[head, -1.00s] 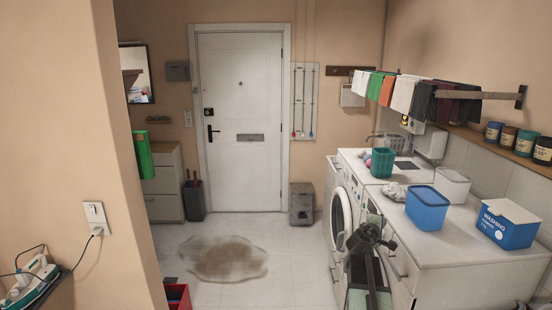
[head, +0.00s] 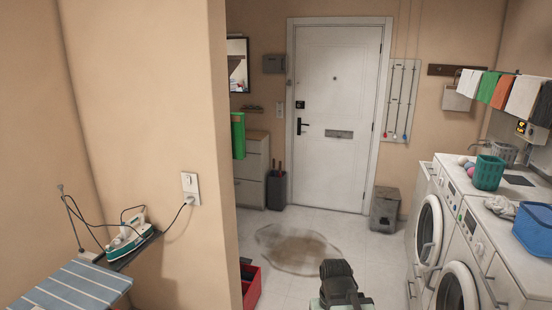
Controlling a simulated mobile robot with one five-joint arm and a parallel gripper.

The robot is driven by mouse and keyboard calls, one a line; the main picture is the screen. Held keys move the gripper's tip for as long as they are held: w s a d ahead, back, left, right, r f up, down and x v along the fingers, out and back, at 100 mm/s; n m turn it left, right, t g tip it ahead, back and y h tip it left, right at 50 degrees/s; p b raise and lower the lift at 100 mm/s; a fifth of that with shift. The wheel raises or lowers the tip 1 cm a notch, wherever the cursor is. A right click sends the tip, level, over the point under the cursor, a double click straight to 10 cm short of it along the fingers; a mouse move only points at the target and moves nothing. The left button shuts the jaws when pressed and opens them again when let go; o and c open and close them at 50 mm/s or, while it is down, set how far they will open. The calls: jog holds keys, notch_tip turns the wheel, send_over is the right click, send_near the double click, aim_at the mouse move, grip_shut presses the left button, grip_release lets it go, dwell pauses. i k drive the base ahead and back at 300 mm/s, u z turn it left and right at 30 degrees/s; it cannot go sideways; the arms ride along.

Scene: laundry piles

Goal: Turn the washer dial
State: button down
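Two white front-loading washers stand side by side at the right in the head view. The farther washer (head: 431,208) has a round door facing left, and so does the nearer washer (head: 476,255), which the frame's bottom cuts off. Small controls show on their slanted front panels, but they are too small to tell which is the dial. My dark arm shows at the bottom centre, left of the washers and apart from them. Its gripper fingers cannot be made out.
A brown puddle (head: 298,249) lies on the open floor before the white door (head: 336,120). A red bin (head: 251,285) stands by the wall corner. An ironing board (head: 75,287) and an iron (head: 128,238) are at left. A green basket (head: 488,172) sits on the far washer.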

aim_at(478, 250)
jog(key=z, duration=1.3)
jog(key=k, duration=0.6)
jog(key=u, duration=0.4)
jog(key=i, duration=1.35)
jog(key=u, duration=1)
jog(key=i, duration=0.55)
jog(key=u, duration=0.3)
jog(key=k, duration=0.5)
jog(key=u, duration=0.15)
jog(key=i, duration=0.55)
jog(key=z, duration=0.05)
